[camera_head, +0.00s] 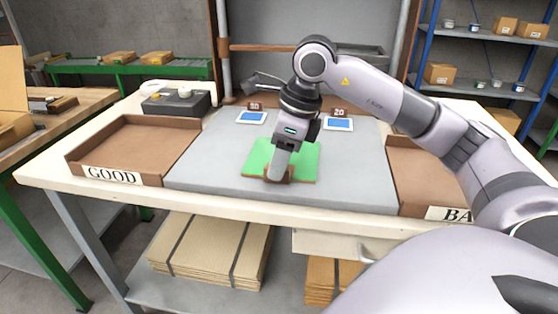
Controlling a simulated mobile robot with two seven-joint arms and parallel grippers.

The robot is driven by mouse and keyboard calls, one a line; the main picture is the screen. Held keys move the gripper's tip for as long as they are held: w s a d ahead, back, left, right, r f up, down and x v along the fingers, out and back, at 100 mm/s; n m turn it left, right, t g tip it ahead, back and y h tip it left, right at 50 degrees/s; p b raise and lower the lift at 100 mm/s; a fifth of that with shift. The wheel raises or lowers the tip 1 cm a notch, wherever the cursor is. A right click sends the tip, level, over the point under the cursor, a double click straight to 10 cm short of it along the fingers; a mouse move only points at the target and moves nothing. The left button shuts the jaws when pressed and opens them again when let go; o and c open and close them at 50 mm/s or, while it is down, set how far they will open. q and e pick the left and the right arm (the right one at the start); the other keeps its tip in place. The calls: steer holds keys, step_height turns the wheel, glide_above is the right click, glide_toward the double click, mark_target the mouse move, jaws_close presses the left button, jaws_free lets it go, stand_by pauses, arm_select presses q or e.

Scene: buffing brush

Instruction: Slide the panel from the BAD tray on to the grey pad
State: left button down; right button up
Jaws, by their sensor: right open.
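The green panel (308,158) with a brown edge lies flat on the grey pad (215,165), near its middle. My right gripper (279,176) is open and points down over the panel's near left part, covering some of it. A small dark brown piece shows at its fingertips; I cannot tell what it is or whether it is touched. The BAD tray (410,165) is brown, at the right of the table. My right arm hides much of it and part of its label; the part that shows looks empty. My left gripper is not in view.
The empty GOOD tray (140,142) is at the left of the table (60,170). Two small displays (251,117) stand along the pad's back edge. A dark grey box (176,103) stands behind the GOOD tray. The pad's left part is clear.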

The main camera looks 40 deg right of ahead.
steer(key=v, duration=0.6)
steer(key=shift+s+r+p, duration=0.1)
steer(key=shift+r+p, duration=0.05)
steer(key=shift+p, duration=0.2)
